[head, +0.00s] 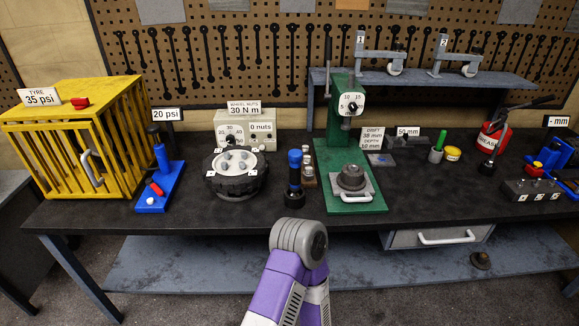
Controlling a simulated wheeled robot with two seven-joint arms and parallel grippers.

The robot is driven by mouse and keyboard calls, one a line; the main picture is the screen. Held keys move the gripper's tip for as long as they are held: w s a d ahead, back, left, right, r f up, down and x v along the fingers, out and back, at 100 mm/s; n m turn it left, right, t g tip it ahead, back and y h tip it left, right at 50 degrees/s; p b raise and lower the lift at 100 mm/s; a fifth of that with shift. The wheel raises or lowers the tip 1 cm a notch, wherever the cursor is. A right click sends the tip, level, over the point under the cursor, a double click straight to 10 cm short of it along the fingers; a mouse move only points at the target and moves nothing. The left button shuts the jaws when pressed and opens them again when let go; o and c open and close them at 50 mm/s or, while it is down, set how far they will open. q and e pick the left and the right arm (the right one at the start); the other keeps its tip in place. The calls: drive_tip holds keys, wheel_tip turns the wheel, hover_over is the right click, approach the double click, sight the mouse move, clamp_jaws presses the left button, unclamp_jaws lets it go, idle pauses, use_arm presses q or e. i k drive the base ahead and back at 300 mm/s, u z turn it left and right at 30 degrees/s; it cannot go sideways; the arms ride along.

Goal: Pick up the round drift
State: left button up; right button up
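I cannot tell for certain which piece is the round drift. A placard (372,139) reading "drift 38 mm, depth 40 mm" stands right of the green press (340,130). Small pieces lie on a grey plate (381,159) below it, too small to make out. A dark, round, stepped part (350,177) sits on the press base. Neither gripper shows; a purple and grey link of my arm rises at bottom centre.
A yellow cage (75,135) stands at the left, beside a blue pump (160,178). A dark wheel hub (235,172) is left of centre. A green cylinder (437,154), a red grease can (492,137) and blue tools (550,155) stand at the right. The front bench edge is mostly clear.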

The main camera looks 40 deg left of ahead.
sight(306, 158)
drive_tip(key=u, duration=1.75)
